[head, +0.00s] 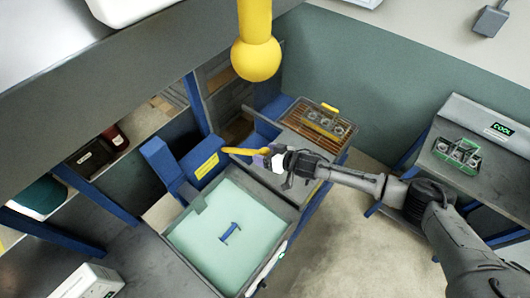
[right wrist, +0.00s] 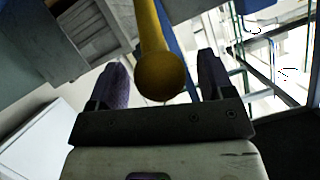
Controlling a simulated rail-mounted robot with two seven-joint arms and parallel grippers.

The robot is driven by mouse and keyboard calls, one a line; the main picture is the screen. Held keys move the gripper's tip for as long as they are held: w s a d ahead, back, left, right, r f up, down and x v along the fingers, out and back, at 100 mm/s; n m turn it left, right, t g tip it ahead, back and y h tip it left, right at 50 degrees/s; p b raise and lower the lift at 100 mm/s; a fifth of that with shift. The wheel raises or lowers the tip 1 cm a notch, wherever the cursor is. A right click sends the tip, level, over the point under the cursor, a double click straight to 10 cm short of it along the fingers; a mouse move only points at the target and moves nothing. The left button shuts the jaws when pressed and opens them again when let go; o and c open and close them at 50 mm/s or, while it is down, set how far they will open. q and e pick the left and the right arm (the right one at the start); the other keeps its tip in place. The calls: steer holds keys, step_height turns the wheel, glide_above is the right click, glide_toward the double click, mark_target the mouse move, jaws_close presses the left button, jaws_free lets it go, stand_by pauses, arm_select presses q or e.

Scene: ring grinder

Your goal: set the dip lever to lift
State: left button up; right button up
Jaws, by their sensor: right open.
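The yellow dip lever (head: 238,151) lies roughly level beside a blue housing (head: 189,163) with a yellow label, at the back edge of the tank (head: 284,206). My right gripper (head: 267,160) is at the right end of the lever. In the right wrist view, a yellow bar with a round knob (right wrist: 160,74) reaches between the two fingers of the right gripper (right wrist: 163,82). The fingers stand apart, with a gap on each side of the knob. The lever's marked positions cannot be read. My left gripper is not in view.
The tank holds pale green liquid with a blue spool-shaped piece (head: 230,233). A rack with a yellow handle (head: 330,108) stands on a grate behind. A green carrier (head: 458,154) is on the right bench. A large yellow ball on a rod (head: 256,58) hangs in the foreground.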

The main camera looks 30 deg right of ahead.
steer(key=shift+w+a+f, duration=0.1)
steer(key=shift+w+a, duration=0.05)
steer(key=shift+w, duration=0.05)
steer(key=c, duration=1.2)
steer(key=shift+s+d+f+t+y+b, duration=0.2)
steer(key=shift+s+d+f+t+b, duration=0.6)
steer(key=shift+f+b, duration=2)
steer(key=shift+s+d+f+t+y+b, duration=0.1)
steer(key=shift+s+d+f+y+b, duration=0.15)
steer(key=shift+s+f+b, duration=2.3)
steer(key=shift+w+d+f+t+y+b, duration=0.2)
steer(key=shift+d+f+t+b, duration=0.25)
steer(key=shift+f+b, duration=2.5)
steer(key=shift+c, duration=0.2)
step_height(320, 180, down, 2)
steer(key=shift+p, duration=1)
steer(key=o, duration=1.2)
steer(key=shift+w+r, duration=0.1)
steer(key=shift+o, duration=0.2)
